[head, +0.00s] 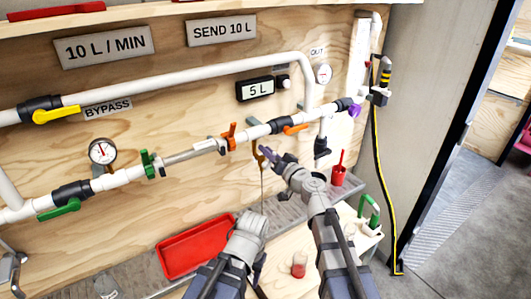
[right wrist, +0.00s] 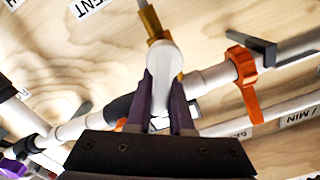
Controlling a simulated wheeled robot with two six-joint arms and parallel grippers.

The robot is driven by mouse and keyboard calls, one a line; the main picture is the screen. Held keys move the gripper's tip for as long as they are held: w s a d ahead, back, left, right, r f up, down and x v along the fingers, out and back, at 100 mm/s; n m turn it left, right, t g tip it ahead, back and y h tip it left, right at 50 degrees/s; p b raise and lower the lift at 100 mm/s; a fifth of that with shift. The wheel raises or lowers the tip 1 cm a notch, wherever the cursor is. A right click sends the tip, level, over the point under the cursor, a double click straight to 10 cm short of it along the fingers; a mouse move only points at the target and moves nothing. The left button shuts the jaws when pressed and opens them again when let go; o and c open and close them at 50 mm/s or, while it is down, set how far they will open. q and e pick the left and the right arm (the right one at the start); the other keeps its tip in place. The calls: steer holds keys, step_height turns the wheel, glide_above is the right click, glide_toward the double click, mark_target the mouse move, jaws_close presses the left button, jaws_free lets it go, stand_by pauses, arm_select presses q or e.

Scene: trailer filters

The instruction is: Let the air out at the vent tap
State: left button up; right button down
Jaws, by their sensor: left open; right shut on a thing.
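The vent tap (head: 256,152) is a small brass fitting hanging under the white pipe, between the orange clip and the black valve with the orange lever. In the right wrist view it has a brass neck and a pale rounded end (right wrist: 164,58). My right gripper (head: 267,153) is shut on it, its purple fingers (right wrist: 164,100) on either side of the pale end. A thin brownish line (head: 262,190) runs straight down below the tap; I cannot tell whether it is a tube or a stream. My left gripper (head: 259,264) is open, low over the bench, holding nothing visible.
A red tray (head: 198,245) sits on the grey ledge at the lower left. A pressure gauge (head: 102,150) and green-lever valve (head: 60,210) are at the left. A yellow-black hose (head: 379,170) hangs at the right.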

steer(key=shift+w+d+f+m+b, duration=0.2)
steer(key=shift+f+m+b, duration=0.35)
steer(key=shift+m, duration=1.4)
steer(key=shift+w+d+f+m+b, duration=0.15)
steer(key=shift+d+f+m+b, duration=0.3)
steer(key=shift+m, duration=1.45)
steer(key=shift+w+d+f+m+b, duration=0.15)
steer(key=shift+f+m+b, duration=0.5)
steer(key=shift+m, duration=1.3)
steer(key=shift+f, duration=0.1)
steer(key=c, duration=0.8)
jaws_free()
